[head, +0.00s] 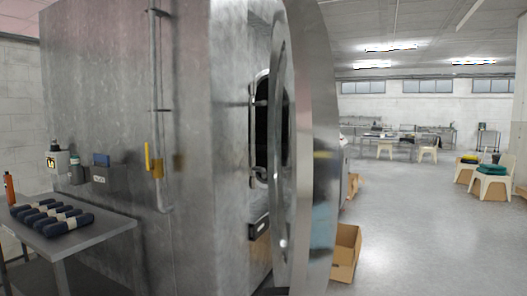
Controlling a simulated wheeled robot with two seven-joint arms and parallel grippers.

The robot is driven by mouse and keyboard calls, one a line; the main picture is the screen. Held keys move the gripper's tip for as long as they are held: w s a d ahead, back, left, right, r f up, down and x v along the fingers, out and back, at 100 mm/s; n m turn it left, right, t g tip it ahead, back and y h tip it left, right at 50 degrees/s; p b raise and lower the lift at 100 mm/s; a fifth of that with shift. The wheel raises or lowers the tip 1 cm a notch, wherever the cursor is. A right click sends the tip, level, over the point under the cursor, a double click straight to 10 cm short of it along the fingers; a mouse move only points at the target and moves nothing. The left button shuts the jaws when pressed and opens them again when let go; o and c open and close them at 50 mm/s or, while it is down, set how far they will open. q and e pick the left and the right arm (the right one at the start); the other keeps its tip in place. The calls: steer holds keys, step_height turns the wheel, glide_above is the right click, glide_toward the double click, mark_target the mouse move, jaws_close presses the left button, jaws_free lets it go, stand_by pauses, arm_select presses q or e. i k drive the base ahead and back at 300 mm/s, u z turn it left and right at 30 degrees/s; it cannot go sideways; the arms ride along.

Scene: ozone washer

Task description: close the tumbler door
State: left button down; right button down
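The tumbler door (316,150) is a large round metal door seen nearly edge-on in the middle of the head view. It stands open, swung out from the front of the big grey metal washer (105,110). A dark strip of the drum opening (262,130) shows between the door and the washer front. The door hides most of the opening and the front face. Neither of my grippers shows in this view.
A metal table (90,238) with several dark rolled bundles stands at the lower left. A cardboard box (346,252) sits on the floor just right of the door. Open floor (430,230) lies to the right, with chairs (491,187) further back.

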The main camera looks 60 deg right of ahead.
mark_target(304, 154)
steer(key=i, duration=0.45)
steer(key=z, duration=1.85)
steer(key=i, duration=0.55)
steer(key=z, duration=0.65)
